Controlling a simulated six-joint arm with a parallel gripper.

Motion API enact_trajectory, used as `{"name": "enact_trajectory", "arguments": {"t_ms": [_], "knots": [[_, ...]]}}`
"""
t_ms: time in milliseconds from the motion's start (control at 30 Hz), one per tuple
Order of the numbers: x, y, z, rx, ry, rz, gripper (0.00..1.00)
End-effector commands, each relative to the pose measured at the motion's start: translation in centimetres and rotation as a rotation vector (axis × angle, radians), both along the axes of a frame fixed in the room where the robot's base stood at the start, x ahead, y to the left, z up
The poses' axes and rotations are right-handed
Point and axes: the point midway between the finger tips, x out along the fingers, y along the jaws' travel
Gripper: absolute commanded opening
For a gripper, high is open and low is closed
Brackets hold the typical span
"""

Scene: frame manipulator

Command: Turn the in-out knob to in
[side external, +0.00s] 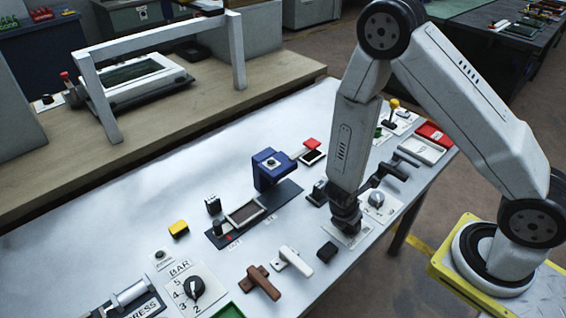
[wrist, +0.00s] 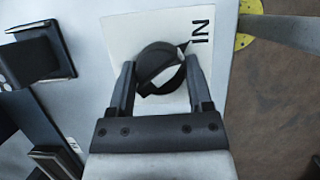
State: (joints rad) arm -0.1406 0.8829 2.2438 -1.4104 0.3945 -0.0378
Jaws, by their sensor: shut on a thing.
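The in-out knob (wrist: 158,66) is a round dark knob on a white plate (wrist: 125,35) in the wrist view. The word IN is printed on the plate's right side. No OUT mark shows there; my gripper covers part of the plate. My gripper (wrist: 158,75) is shut on the knob, one finger on each side. In the side external view my gripper (side external: 346,222) points straight down onto the plate (side external: 352,238) near the table's front edge, and it hides the knob.
A grey knob on a white plate (side external: 377,200) stands close right of my gripper. A black lever (side external: 390,170) is just behind it. The table's back left is clear.

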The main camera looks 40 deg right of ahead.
Motion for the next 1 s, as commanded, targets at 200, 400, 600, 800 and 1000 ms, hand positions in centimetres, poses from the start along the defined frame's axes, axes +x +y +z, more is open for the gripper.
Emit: {"name": "enact_trajectory", "arguments": {"t_ms": [200,400,600,800,1000], "knots": [[0.0,0.0,0.0,-0.002,0.000,0.003,0.81],[0.0,0.0,0.0,-0.001,0.000,0.001,1.00],[0.0,0.0,0.1,-0.001,0.000,0.000,1.00],[0.1,0.3,0.8,-0.001,-0.002,0.000,1.00],[0.1,0.9,2.2,-0.001,-0.002,0.002,1.00]]}}
